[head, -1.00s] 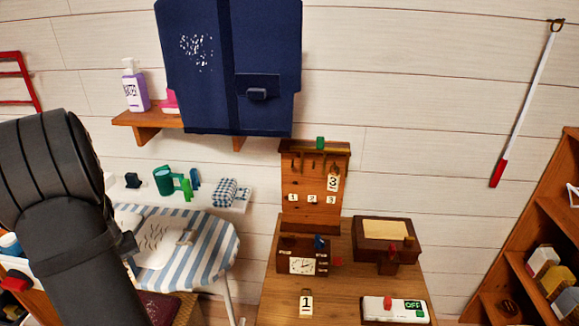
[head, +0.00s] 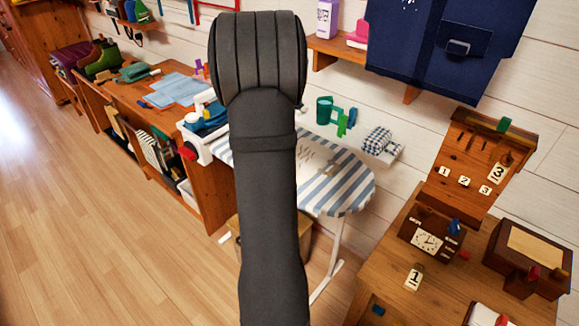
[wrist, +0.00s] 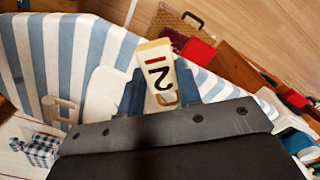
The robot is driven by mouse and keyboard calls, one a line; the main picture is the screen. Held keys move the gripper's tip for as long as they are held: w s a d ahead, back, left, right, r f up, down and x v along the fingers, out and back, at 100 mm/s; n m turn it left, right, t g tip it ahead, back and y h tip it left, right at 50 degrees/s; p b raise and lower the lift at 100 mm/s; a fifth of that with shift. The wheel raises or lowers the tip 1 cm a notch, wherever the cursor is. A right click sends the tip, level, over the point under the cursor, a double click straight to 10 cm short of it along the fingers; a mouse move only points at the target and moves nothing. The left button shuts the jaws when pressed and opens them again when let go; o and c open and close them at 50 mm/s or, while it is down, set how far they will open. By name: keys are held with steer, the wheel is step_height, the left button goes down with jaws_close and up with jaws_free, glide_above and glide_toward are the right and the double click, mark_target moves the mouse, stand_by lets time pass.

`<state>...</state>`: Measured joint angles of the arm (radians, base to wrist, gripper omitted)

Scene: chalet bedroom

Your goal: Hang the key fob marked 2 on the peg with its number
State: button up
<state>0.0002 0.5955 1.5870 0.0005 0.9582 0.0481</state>
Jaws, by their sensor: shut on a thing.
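The key fob marked 2 (wrist: 158,72) is cream-coloured and held between the blue fingers of my gripper (wrist: 160,92) in the wrist view, its number upside down there. My arm hides the gripper and this fob in the head view. The wooden peg board (head: 462,203) stands on the small table at the right, with labels 1, 2 and 3 (head: 464,181) in a row. Fob 3 (head: 497,174) hangs at the right peg. The peg above label 2 looks bare. Fob 1 (head: 413,278) is at the table's front, below the clock.
A clock (head: 427,242) and a brown box (head: 530,250) stand before the board. The striped ironing board (head: 345,190) lies left of the table, beneath my gripper in the wrist view. A navy hanging organiser (head: 420,45) is on the wall above.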

steer(key=w+r+m, duration=0.3)
steer(key=w+r, duration=0.1)
steer(key=d+t, duration=0.1)
steer(key=d, duration=0.4)
steer(key=w+d+m+t+h, duration=0.1)
steer(key=d, duration=1)
steer(key=shift+w+d+f+m+t, duration=0.2)
steer(key=shift+d+f+m+t, duration=0.1)
steer(key=shift+f+t, duration=0.1)
steer(key=s+d+t+h, duration=0.1)
steer(key=d, duration=0.3)
steer(key=s+d+m+t+h, duration=0.1)
steer(key=d, duration=0.4)
steer(key=s+d+t, duration=0.1)
steer(key=d, duration=0.3)
steer(key=shift+d+h, duration=0.2)
steer(key=shift+h, duration=0.2)
steer(key=s+d+r+m+t+h, duration=0.1)
steer(key=s+d+r+t+h, duration=0.25)
steer(key=s+d, duration=0.65)
steer(key=s+d+r+m+t+h, duration=0.2)
steer(key=s+d+h, duration=0.2)
steer(key=s+d, duration=0.6)
steer(key=x, duration=1)
